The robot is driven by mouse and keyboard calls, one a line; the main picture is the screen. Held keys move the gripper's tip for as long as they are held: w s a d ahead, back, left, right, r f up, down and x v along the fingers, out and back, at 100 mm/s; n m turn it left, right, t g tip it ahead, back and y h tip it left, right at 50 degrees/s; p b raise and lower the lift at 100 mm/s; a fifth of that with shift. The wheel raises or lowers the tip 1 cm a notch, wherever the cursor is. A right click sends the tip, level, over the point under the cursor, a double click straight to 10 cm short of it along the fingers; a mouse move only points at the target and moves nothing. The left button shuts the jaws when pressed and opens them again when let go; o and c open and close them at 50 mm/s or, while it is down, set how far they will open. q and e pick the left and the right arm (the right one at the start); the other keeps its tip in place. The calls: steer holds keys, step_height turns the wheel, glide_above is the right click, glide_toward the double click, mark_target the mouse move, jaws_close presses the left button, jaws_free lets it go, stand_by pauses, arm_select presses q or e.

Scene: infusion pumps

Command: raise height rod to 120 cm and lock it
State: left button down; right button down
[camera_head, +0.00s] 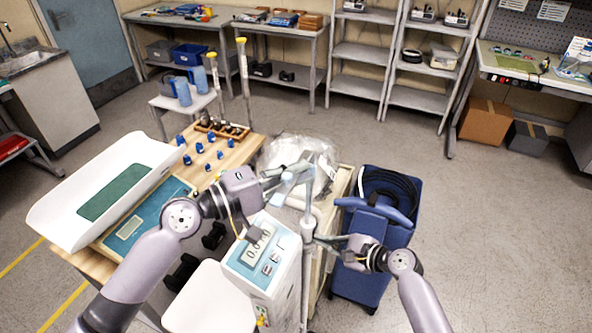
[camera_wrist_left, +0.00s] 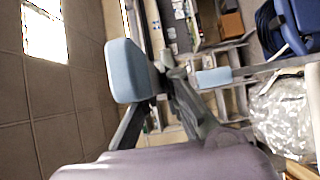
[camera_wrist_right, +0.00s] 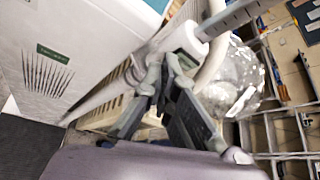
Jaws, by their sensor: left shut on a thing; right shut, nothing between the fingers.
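The height rod (camera_head: 307,222) stands upright beside the scale's display box (camera_head: 262,262). Its light blue headpiece (camera_head: 291,181) is at the top. My left gripper (camera_head: 278,178) is shut on the headpiece, which also shows in the left wrist view (camera_wrist_left: 130,70); the fingers partly hide the grasp. In the right wrist view, the marked inner rod (camera_wrist_right: 236,16) comes out of a white collar (camera_wrist_right: 183,42) on a thicker tube. My right gripper (camera_wrist_right: 160,75) is shut and empty, with its tips close to the collar; I cannot tell whether they touch. The rod's reading is not legible.
A blue cart (camera_head: 372,225) with black hose stands right of the rod. A clear plastic-wrapped item (camera_head: 300,155) is behind it. A white baby-scale tray (camera_head: 105,190) and a wooden table (camera_head: 235,157) with blue-knobbed weights are left. Floor is free at right.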

steer(key=shift+w+d+f, duration=0.1)
steer(key=shift+w+f, duration=0.05)
steer(key=shift+f, duration=0.05)
stand_by(0.5)
steer(key=shift+w+d+r, duration=0.1)
steer(key=shift+w+r, duration=0.2)
steer(key=shift+w, duration=0.05)
stand_by(0.4)
steer(key=shift+r, duration=0.15)
steer(key=s+d, duration=0.2)
steer(key=d, duration=0.3)
steer(key=shift+s+d+r, duration=0.15)
steer(key=shift+s+d, duration=0.1)
steer(key=shift+s, duration=0.1)
steer(key=shift+w+a+f, duration=0.1)
steer(key=shift+w+a, duration=0.2)
steer(key=shift+a, duration=0.7)
steer(key=shift+w+a+f, duration=0.15)
steer(key=shift+w+a, duration=0.15)
steer(key=shift+a, duration=0.65)
steer(key=shift+w+a+f, duration=0.1)
steer(key=shift+w+a, duration=0.2)
steer(key=shift+a, duration=0.7)
